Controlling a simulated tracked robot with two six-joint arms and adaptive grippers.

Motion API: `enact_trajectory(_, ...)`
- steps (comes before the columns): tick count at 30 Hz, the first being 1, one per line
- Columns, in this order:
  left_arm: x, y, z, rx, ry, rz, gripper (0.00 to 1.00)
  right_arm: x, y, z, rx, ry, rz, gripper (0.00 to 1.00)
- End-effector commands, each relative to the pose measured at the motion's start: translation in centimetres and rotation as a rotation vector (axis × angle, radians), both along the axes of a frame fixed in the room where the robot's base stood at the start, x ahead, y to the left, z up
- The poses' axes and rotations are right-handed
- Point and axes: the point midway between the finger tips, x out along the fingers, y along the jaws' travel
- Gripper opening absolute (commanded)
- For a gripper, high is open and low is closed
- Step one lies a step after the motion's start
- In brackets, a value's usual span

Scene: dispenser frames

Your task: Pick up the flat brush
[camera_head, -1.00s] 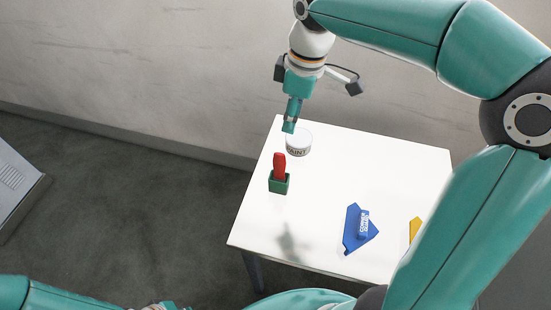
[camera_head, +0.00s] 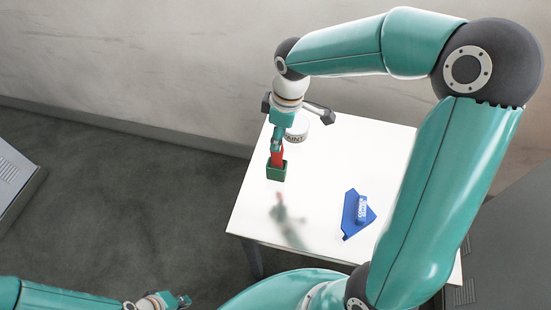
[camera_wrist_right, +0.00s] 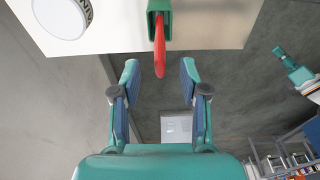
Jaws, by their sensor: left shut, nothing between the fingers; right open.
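The red flat brush (camera_head: 277,156) stands upright in a small green holder (camera_head: 276,174) on the white table; its lower part is hidden inside. My right gripper (camera_head: 276,146) is at the top of the red handle, pointing down. In the right wrist view the red handle (camera_wrist_right: 160,50) reaches from the green holder (camera_wrist_right: 152,18) to between the open fingertips of my right gripper (camera_wrist_right: 160,74), with a gap on each side. My left gripper (camera_head: 182,300) is shut and empty, low at the bottom left, away from the table.
A white paint can (camera_head: 297,128) stands just behind and right of the holder; it also shows in the right wrist view (camera_wrist_right: 62,14). A blue tray (camera_head: 350,222) with a blue-and-white item (camera_head: 361,208) lies to the right. The front left of the white table (camera_head: 250,215) is clear.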

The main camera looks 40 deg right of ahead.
Motion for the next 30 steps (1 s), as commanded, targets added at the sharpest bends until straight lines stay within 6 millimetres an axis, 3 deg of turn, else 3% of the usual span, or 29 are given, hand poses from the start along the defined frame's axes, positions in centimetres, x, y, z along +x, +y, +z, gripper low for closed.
enact_trajectory(9, 0.0, 0.0, 0.8, 0.0, 0.0, 0.0, 0.0, 0.2, 0.3, -4.0, 0.001, 0.004, -0.001, 0.44)
enact_trajectory(17, 0.0, 0.0, 0.8, 0.0, 0.0, 0.0, 0.0, 0.3, 0.3, -4.3, 0.001, 0.002, -0.001, 0.44)
enact_trajectory(25, 0.0, 0.0, 0.8, 0.0, 0.0, 0.0, 0.0, 0.3, 0.2, -4.3, 0.0, 0.001, -0.001, 0.01)
enact_trajectory(30, 0.0, 0.0, 0.8, 0.0, 0.0, 0.0, 0.0, 0.3, 0.3, -4.3, 0.0, 0.001, -0.001, 0.0)
